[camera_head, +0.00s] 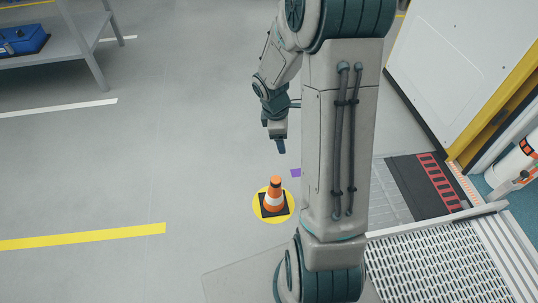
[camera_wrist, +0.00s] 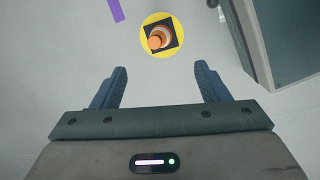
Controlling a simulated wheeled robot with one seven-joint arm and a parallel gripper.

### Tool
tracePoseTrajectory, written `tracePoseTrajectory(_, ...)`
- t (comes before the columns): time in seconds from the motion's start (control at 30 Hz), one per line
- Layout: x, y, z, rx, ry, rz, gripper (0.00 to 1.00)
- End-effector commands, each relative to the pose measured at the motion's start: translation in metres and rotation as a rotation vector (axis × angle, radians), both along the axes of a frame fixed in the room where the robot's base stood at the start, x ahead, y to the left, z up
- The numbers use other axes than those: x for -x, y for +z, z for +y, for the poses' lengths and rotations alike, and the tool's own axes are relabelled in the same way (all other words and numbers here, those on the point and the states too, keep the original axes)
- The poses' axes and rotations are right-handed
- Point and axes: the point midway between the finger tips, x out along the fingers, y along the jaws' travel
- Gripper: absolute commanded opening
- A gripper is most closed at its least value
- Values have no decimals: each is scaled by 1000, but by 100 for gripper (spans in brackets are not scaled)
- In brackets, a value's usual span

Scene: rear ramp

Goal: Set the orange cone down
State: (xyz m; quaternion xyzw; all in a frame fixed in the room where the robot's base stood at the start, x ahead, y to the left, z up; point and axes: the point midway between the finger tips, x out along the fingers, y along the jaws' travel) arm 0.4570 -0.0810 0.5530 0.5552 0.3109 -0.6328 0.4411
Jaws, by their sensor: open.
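The orange cone (camera_head: 274,194) with white bands and a dark square base stands upright on a yellow round floor mark (camera_head: 287,216) in the head view. In the wrist view the cone (camera_wrist: 158,39) shows from above, with the yellow mark (camera_wrist: 147,50) around its base. My gripper (camera_head: 281,146) is above the floor, higher in the picture than the cone and apart from it. In the wrist view my gripper (camera_wrist: 160,78) has its two fingers spread wide with nothing between them. The cone lies beyond the fingertips.
A purple floor mark (camera_head: 296,173) lies near the cone. A metal ramp (camera_head: 430,270) and a black and red mat (camera_head: 425,185) are at right, beside a white door panel (camera_head: 460,60). A shelf (camera_head: 70,45) with a blue box (camera_head: 24,40) stands at upper left. The floor at left is clear.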

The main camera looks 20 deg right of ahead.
Motion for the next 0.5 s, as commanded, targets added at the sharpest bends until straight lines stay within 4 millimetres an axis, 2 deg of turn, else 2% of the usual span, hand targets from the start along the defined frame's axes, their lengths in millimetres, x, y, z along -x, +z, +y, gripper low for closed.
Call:
tracePoseTrajectory(0.03, 8, 17, 5, 3, -69, -26, 68)
tracePoseTrajectory(0.2, 40, 59, 22, -17, -324, -94, 68)
tracePoseTrajectory(0.5, 106, 114, 58, -124, -765, -189, 68)
